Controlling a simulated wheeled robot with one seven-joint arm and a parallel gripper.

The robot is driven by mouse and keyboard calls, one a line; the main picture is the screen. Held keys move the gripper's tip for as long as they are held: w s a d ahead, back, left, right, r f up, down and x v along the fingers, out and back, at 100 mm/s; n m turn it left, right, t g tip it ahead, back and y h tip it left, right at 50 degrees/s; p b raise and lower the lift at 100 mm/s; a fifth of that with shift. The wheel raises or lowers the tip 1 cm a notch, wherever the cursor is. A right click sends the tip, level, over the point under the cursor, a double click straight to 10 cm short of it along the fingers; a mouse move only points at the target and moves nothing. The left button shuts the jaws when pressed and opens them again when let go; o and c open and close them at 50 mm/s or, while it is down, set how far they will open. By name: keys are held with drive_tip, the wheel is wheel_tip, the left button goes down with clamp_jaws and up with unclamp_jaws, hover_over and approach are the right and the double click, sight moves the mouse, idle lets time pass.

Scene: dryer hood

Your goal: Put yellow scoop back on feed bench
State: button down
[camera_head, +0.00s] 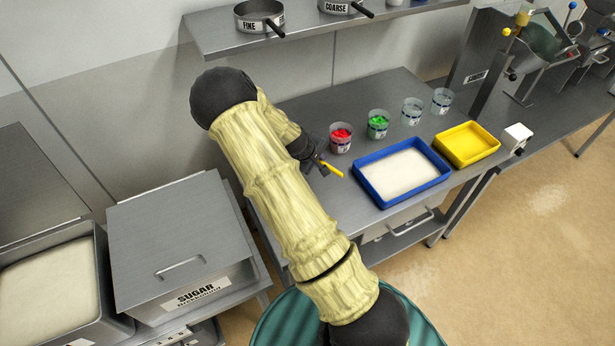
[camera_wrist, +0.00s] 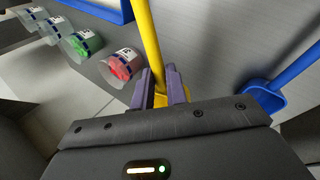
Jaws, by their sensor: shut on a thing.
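My gripper (camera_head: 318,164) is over the left part of the steel bench (camera_head: 365,97), beside the cups. It is shut on the yellow scoop (camera_head: 332,169), whose thin handle points toward the blue tray. In the wrist view the purple-grey fingers (camera_wrist: 160,90) pinch the yellow scoop (camera_wrist: 148,42), its handle running up out of the picture. The scoop's bowl is mostly hidden behind the gripper body. I cannot tell whether the scoop touches the bench top.
A blue scoop (camera_wrist: 265,98) lies at right in the wrist view. Cups with red (camera_head: 341,140) and green (camera_head: 378,125) contents and two clearer cups stand behind the blue tray (camera_head: 408,203) of white material. A yellow tray (camera_head: 482,158) sits right of it. A shelf (camera_head: 300,38) hangs above.

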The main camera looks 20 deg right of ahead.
drive_tip(key=shift+f+p, duration=0.85)
drive_tip(key=shift+f, duration=1.9)
drive_tip(key=shift+f+p, duration=0.75)
drive_tip(key=shift+f, duration=1.35)
drive_tip(key=c, duration=1.4)
unclamp_jaws()
drive_tip(key=shift+f, duration=0.1)
